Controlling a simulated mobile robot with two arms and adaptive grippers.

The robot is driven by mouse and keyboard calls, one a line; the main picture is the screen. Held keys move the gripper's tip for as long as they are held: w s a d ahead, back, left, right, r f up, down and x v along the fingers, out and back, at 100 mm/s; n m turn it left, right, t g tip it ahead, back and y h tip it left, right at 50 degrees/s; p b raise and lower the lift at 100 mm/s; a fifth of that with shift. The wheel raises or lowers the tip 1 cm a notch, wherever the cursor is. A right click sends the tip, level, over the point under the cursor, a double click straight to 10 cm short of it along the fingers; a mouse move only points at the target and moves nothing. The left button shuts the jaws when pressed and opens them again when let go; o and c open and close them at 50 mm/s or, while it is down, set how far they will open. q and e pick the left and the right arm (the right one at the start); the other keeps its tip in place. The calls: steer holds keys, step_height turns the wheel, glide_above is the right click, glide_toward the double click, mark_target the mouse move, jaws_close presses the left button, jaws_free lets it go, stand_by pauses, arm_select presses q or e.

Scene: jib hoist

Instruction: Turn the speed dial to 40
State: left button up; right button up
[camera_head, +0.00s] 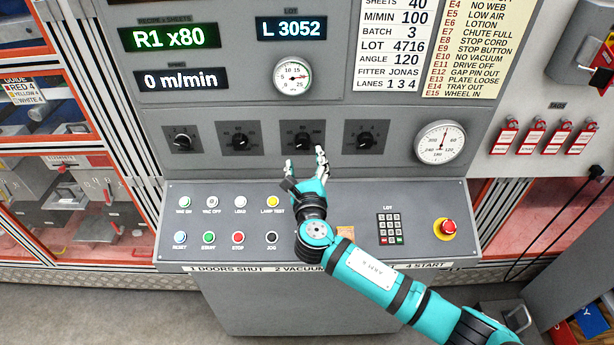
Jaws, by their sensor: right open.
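A row of dials with black knobs runs along the grey panel: a far-left dial (182,141), a second dial (239,141), a third dial (303,140) and a right dial (365,139). Their name labels are too small to read, so I cannot tell which is the speed dial. My right gripper (305,161) is open and empty, with its fingers spread just below the third dial. Whether it touches the panel is unclear. The display (181,79) above reads 0 m/min. My left gripper is not in view.
Below, a sloped console (340,205) carries several push buttons (239,202), a keypad (389,228) and a red stop button (447,227). My right arm crosses it from the lower right. A round gauge (440,142) sits right of the dials. Red tags (530,137) hang further right.

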steer(key=s, duration=0.5)
steer(key=shift+s+d, duration=0.15)
steer(key=shift+s, duration=0.1)
